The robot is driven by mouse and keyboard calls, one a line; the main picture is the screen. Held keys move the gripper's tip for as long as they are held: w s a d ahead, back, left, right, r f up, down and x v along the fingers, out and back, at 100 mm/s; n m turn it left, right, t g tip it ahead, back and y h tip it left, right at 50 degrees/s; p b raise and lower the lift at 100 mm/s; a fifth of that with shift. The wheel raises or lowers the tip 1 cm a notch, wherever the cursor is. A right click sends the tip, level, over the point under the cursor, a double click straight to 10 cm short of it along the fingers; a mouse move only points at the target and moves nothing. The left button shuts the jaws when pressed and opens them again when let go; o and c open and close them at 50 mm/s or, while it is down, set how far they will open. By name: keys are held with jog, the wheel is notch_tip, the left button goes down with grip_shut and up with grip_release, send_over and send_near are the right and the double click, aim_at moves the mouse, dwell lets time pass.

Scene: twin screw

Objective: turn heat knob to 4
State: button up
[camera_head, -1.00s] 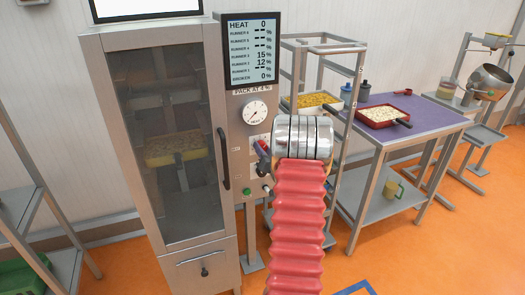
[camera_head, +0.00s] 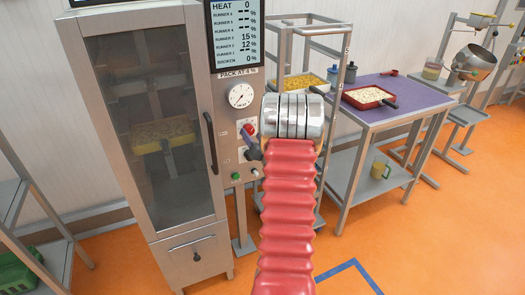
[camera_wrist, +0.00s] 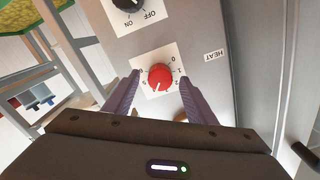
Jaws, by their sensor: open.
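The red heat knob (camera_wrist: 160,76) sits on a white numbered plate in the wrist view, beside a HEAT label (camera_wrist: 214,55). It has a white mark toward its lower left; I cannot tell exactly which number it points at. My gripper (camera_wrist: 159,79) is open, with one purple finger on each side of the knob in the picture. I cannot tell whether the fingers touch it. The display (camera_head: 233,35) above reads HEAT 0.
A black ON/OFF switch (camera_wrist: 128,3) is near the knob. A round dial (camera_head: 240,95) and a green button (camera_head: 235,176) are on the same panel. A glass-door cabinet (camera_head: 150,130) stands left. A rack (camera_head: 338,110) and purple-topped table (camera_head: 425,100) stand right.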

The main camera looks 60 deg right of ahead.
jog(key=v, duration=1.1)
jog(key=shift+s+a+f, duration=0.15)
